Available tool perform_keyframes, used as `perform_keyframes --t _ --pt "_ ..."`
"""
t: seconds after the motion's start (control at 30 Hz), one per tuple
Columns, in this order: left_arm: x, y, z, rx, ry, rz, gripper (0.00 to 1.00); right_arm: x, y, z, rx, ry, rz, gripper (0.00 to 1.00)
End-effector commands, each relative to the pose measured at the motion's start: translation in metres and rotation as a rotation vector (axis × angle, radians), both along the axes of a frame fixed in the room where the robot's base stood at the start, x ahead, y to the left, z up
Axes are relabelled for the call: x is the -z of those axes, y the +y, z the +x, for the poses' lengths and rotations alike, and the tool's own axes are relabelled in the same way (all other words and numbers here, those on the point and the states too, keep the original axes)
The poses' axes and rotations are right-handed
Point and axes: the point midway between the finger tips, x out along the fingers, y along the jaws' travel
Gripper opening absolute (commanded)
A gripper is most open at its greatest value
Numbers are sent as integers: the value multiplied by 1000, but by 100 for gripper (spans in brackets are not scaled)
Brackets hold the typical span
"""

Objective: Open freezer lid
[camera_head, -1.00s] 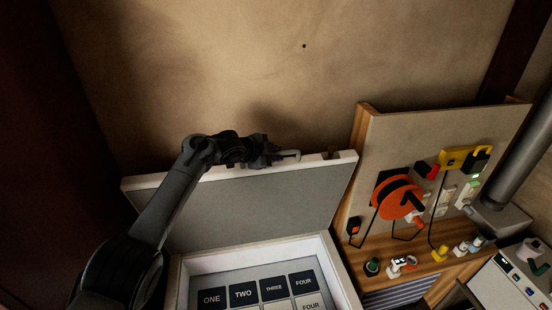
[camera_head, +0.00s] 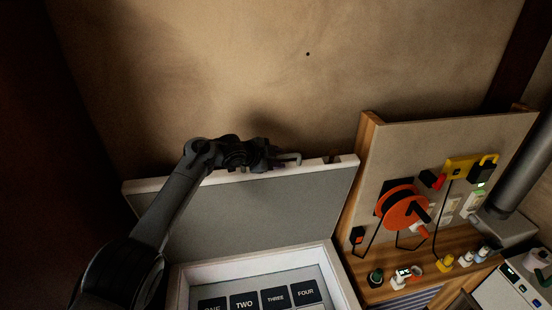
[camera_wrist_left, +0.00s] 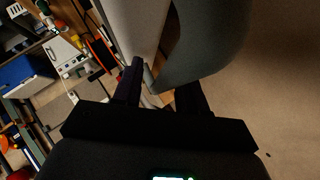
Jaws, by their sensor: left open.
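The freezer lid (camera_head: 260,213) stands raised, with its grey inner face towards me and its pale rim along the top. The open freezer box (camera_head: 180,285) is below it, with dark and white number labels inside. My left gripper (camera_head: 275,160) is open at the lid's top edge, beside a small hooked part that looks like the lid handle (camera_head: 292,160). In the left wrist view its dark fingers (camera_wrist_left: 160,92) straddle the end of a grey curved part, beside a pale panel; contact is unclear. My right gripper is not in view.
A wooden workbench with a backboard (camera_head: 420,150) stands right of the freezer. It carries an orange cable reel (camera_head: 402,207), a yellow power strip (camera_head: 468,166) and several small plugs. A bare wall (camera_head: 250,70) rises behind the lid.

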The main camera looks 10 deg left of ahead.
Motion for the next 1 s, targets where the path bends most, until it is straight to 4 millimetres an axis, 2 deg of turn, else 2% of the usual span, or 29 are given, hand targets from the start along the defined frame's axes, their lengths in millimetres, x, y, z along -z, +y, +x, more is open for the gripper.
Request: perform_keyframes --t 0.47,0.63,1.0 --pt "-6 7 -7 0 -2 -2 42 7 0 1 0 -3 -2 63" --pt "-12 14 -19 0 -4 3 42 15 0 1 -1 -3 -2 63" --pt "-41 39 -59 -1 -4 2 42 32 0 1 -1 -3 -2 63"
